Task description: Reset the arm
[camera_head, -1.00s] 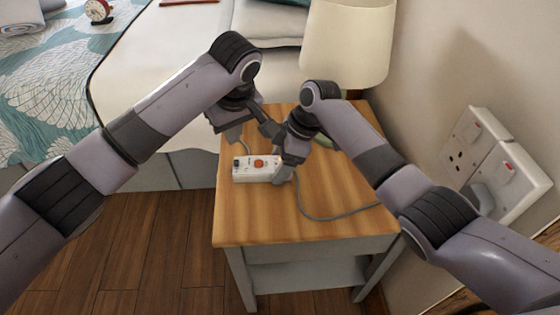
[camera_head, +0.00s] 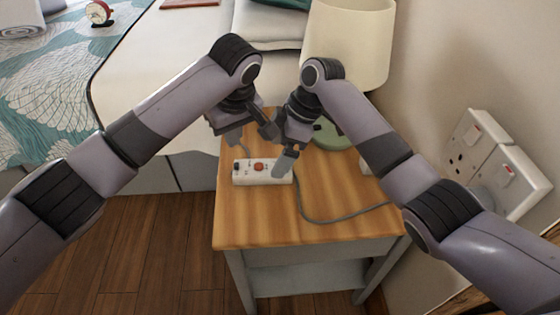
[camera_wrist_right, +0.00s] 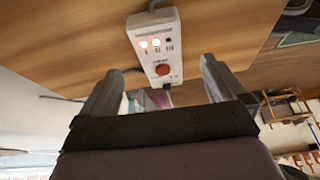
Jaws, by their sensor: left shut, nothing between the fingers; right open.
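My right gripper (camera_head: 287,160) is over the right end of a small white box (camera_head: 247,171) with a red button, on the wooden bedside table (camera_head: 262,224). In the right wrist view my right gripper (camera_wrist_right: 158,78) is open, and the white box (camera_wrist_right: 154,45) shows beyond and between its fingers, with small lit lamps above the button. Nothing is held between them. My left gripper (camera_head: 266,128) is shut and empty, above the back left of the table, close beside my right wrist. My arms partly hide its fingers.
A lamp with a cream shade (camera_head: 350,40) stands at the table's back. A grey cable (camera_head: 330,219) runs from the box area toward the wall sockets (camera_head: 490,165) at right. The bed (camera_head: 165,45) is at left. The table's front is clear.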

